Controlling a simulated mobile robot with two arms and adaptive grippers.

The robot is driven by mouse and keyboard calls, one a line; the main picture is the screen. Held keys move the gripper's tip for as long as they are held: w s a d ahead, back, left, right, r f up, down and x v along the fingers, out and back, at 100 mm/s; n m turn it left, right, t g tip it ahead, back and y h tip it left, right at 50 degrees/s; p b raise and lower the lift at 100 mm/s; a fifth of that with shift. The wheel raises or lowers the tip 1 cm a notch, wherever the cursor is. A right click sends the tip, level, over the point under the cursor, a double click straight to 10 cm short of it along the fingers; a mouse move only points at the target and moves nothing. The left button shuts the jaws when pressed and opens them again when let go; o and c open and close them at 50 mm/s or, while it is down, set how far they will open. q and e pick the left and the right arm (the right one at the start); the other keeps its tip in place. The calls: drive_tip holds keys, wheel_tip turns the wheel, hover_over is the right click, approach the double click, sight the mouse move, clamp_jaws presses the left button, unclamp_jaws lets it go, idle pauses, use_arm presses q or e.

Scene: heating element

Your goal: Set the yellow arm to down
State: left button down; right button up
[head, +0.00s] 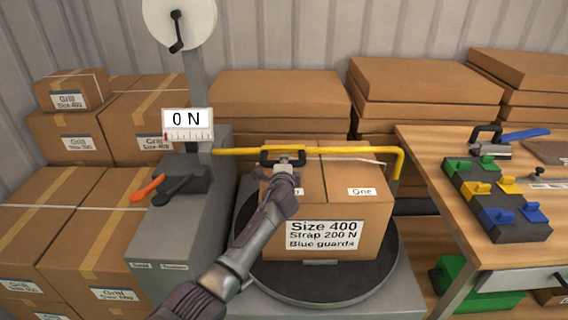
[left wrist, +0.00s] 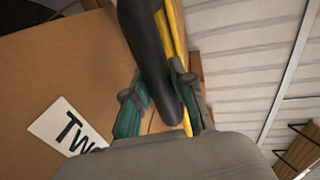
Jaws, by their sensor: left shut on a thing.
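The yellow arm (head: 335,150) runs roughly level from the grey machine's post across the top of a carton (head: 348,205) and bends down at its right end. A black handle (head: 284,151) is on it. My left gripper (head: 284,163) is at this handle, above the carton. In the left wrist view, the gripper's teal fingers (left wrist: 160,100) are shut on the black handle (left wrist: 148,55), with the yellow arm (left wrist: 170,35) alongside. The carton sits on a dark round turntable (head: 320,291); its label reads Size 400, Strap 200 N, Blue guards. My right gripper is not in view.
The grey machine (head: 190,220) has a 0 N gauge (head: 187,120), an orange lever (head: 147,187) and a black lever (head: 180,184). Boxes are stacked left and behind. A wooden table (head: 425,150) at right holds a dark block with green, yellow and blue pieces (head: 495,198).

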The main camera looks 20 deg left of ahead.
use_arm(q)
drive_tip(key=shift+f, duration=0.15)
drive_tip(key=c, duration=0.9)
unclamp_jaws()
drive_tip(key=shift+c, duration=0.2)
drive_tip(key=shift+s, duration=0.1)
drive_tip(key=v, duration=1.1)
drive_tip(key=shift+s+r, duration=0.25)
drive_tip(key=shift+s, duration=0.1)
drive_tip(key=shift+d, duration=0.1)
